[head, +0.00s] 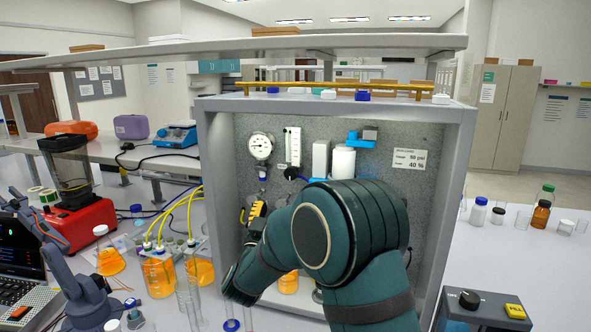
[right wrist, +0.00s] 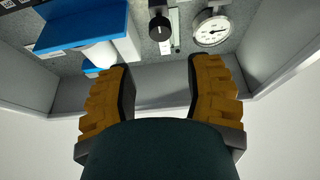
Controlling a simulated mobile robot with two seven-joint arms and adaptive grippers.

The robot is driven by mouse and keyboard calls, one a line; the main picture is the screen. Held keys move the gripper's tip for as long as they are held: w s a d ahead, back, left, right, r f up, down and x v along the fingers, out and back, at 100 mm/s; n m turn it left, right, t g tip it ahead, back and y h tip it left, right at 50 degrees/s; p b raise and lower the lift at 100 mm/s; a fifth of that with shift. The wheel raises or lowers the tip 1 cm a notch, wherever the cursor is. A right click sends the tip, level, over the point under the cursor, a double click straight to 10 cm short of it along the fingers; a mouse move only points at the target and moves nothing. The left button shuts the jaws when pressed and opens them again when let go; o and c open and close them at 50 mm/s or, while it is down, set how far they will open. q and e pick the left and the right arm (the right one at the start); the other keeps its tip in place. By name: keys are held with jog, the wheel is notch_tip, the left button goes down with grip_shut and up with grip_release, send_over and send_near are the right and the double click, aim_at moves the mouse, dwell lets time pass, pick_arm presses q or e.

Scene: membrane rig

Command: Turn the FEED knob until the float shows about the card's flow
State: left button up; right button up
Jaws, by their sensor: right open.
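The rig's grey panel carries a flow tube (head: 293,146) with a white scale; its float is too small to read. A card (head: 408,160) on the right shows 50 psi and 40 %. A black knob (right wrist: 160,28) with a white line lies ahead, between the directions of my right fingers; it also shows in the head view (head: 291,173) below the flow tube. Its label is not legible. My right gripper (right wrist: 158,66) is open and empty, apart from the knob. In the head view its yellow finger (head: 257,211) shows beside my arm. My left gripper is not in view.
A round gauge (head: 260,146) sits left of the flow tube, a white and blue unit (head: 343,160) to its right. Grey cabinet walls (head: 217,160) enclose the panel. Orange-filled flasks (head: 158,276) with yellow tubes stand at the left. My right arm covers the lower panel.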

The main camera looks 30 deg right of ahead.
aim_at(290, 175)
jog(key=p+x, duration=0.2)
jog(key=x, duration=1.1)
jog(key=shift+w+d+r, duration=0.2)
jog(key=shift+w+r, duration=0.05)
jog(key=c, duration=0.8)
